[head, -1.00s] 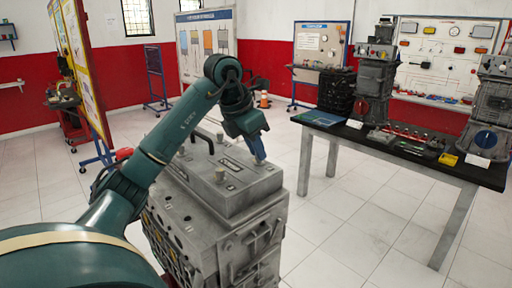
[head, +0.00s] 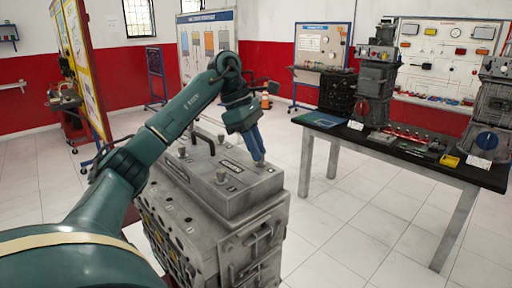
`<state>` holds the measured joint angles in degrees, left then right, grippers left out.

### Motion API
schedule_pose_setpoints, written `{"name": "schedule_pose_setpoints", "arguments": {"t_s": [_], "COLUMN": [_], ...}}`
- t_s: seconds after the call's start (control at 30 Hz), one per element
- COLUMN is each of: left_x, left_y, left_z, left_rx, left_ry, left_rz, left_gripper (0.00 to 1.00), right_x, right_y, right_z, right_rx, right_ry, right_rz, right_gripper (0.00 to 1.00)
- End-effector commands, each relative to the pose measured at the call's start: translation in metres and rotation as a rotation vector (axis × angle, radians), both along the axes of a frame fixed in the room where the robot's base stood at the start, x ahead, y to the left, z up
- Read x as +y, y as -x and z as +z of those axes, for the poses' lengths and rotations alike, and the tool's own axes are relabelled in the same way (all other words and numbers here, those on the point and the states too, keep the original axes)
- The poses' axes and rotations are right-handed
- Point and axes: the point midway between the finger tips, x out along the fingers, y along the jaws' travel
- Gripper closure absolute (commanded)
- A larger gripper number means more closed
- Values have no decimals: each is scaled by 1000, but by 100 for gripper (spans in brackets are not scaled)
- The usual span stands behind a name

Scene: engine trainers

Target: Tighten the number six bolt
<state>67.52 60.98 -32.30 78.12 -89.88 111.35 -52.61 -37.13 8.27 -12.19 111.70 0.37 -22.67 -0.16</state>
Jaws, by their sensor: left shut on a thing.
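A grey engine block (head: 225,240) stands in front of me, with a flat raised cover (head: 235,192) on top. Several bolts stand up from the cover, among them a near bolt (head: 220,176) and a left bolt (head: 182,152). Small marks beside them are too small to read. My left gripper (head: 260,162) reaches over the block from the left and points down at the cover's right end. Its blue fingers are shut on a bolt there, which they mostly hide. My right gripper is not in view.
A black-topped table (head: 440,165) at the right carries engine parts, a yellow box (head: 449,160) and other items. Display boards (head: 208,45) stand at the back and left. The tiled floor between block and table is clear.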

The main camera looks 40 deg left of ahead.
Motion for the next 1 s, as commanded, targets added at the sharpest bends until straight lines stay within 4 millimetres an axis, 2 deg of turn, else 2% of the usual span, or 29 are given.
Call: {"name": "schedule_pose_setpoints", "arguments": {"t_s": [1.0], "left_x": [-1], "left_y": [-10], "left_z": [3], "left_rx": [-3], "left_ry": [-3], "left_rz": [-965], "left_gripper": [100], "right_x": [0], "right_y": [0], "right_z": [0], "right_rx": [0], "right_ry": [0], "right_rz": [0], "right_gripper": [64]}}
